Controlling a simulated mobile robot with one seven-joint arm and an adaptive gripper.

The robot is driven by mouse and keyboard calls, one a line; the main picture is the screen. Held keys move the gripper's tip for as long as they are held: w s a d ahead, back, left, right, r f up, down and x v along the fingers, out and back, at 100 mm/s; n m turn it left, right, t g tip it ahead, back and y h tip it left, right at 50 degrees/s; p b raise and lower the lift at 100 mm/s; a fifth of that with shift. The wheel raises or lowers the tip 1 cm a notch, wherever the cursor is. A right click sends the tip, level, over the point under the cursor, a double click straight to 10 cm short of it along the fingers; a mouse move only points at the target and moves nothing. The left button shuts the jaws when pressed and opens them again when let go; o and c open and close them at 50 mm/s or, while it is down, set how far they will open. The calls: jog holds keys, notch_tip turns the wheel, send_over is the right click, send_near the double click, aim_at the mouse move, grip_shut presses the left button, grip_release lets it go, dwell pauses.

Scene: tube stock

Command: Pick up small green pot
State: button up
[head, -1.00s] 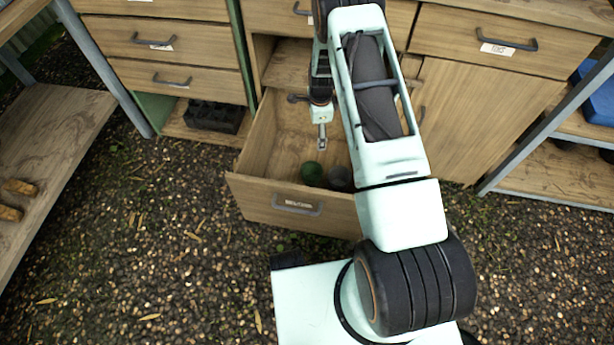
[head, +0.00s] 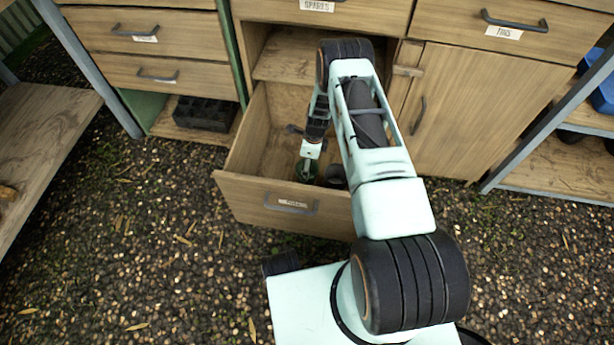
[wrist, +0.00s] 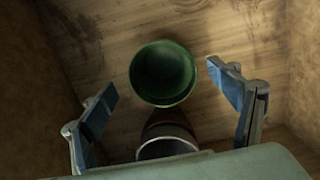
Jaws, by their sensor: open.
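The small green pot (wrist: 163,73) stands in the open drawer, its round mouth facing the wrist camera. In the head view the pot (head: 306,171) is partly hidden behind my gripper. My gripper (wrist: 168,95) is open and empty, with one finger to each side of the pot in the wrist view. The pot appears a little beyond the fingertips, and I see no contact. In the head view my gripper (head: 308,168) is down inside the drawer, over the pot.
A dark grey pot (wrist: 167,135) stands close beside the green one; it also shows in the head view (head: 335,175). The drawer (head: 240,190) has wooden walls around both pots. A black tray (head: 205,113) sits on a low shelf to the left.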

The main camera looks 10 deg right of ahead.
notch_tip(320, 180, down, 3)
jog(key=shift+w+f+b, duration=0.1)
jog(key=shift+f+b, duration=0.1)
jog(key=shift+b, duration=0.25)
jog(key=c, duration=1.3)
